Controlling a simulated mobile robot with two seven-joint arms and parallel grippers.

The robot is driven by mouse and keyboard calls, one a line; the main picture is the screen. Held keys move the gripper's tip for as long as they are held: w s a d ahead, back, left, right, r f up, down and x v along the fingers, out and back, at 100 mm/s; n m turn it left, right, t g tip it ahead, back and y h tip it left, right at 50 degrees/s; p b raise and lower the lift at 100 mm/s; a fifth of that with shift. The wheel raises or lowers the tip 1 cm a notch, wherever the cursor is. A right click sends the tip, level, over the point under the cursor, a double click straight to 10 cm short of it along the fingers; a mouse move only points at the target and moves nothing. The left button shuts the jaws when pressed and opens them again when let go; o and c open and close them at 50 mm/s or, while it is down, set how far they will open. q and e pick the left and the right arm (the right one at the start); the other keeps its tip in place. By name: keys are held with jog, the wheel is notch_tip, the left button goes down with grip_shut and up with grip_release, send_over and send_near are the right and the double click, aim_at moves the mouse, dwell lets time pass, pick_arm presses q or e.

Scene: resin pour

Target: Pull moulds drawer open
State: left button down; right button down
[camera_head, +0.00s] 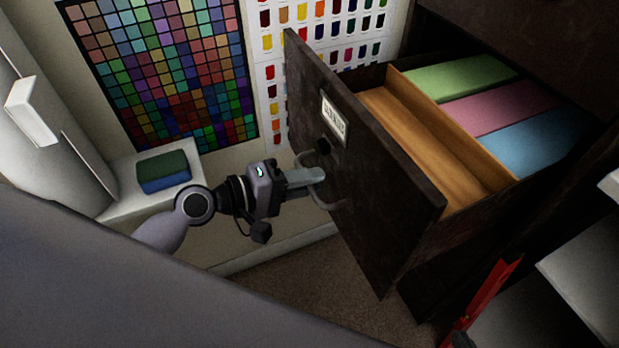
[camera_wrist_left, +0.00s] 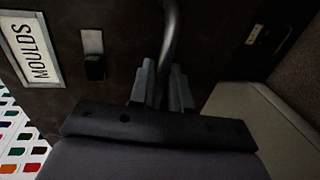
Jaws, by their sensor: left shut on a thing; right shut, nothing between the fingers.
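The moulds drawer (camera_head: 375,165) is dark brown and stands pulled out from its cabinet. Its label plate (camera_wrist_left: 34,52) reads MOULDS in the left wrist view. Inside, a bare wooden compartment (camera_head: 425,145) lies nearest the front, with green (camera_head: 460,73), pink (camera_head: 500,107) and blue (camera_head: 540,140) blocks behind a divider. My left gripper (camera_head: 318,177) is shut on the curved metal handle (camera_head: 325,195) on the drawer front. In the left wrist view, the handle (camera_wrist_left: 171,35) runs between its fingers (camera_wrist_left: 163,85). My right gripper is not in view.
Colour charts (camera_head: 165,75) hang on the wall behind. Green and blue blocks (camera_head: 163,171) sit on a white ledge at the left. A red object (camera_head: 490,302) stands below the drawer at the right. Carpet (camera_head: 320,285) shows below the drawer front.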

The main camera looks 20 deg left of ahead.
pick_arm(q)
jog(key=c, duration=1.3)
grip_release()
jog(key=shift+s+a, duration=0.1)
jog(key=shift+b+v, duration=0.45)
jog(key=shift+v, duration=3.05)
jog(key=shift+f, duration=0.1)
jog(key=s+d+f+m+y, duration=0.1)
jog(key=s+f+m+y, duration=0.4)
jog(key=f, duration=0.4)
jog(key=s+d+f+m+y, duration=0.1)
jog(key=s+f+m+y, duration=0.2)
jog(key=f+m, duration=0.45)
jog(key=shift+n+g+y, duration=0.3)
jog(key=shift+n+y, duration=0.1)
jog(key=shift+n, duration=0.15)
jog(key=r+p, duration=0.3)
jog(key=p, duration=0.1)
jog(key=a+r+p, duration=0.1)
jog(key=r+p, duration=0.3)
jog(key=p, duration=0.1)
jog(key=a+r+p, duration=0.1)
jog(key=r+p, duration=0.2)
jog(key=p, duration=0.2)
jog(key=shift+s+r, duration=0.25)
jog(key=shift+s, duration=0.1)
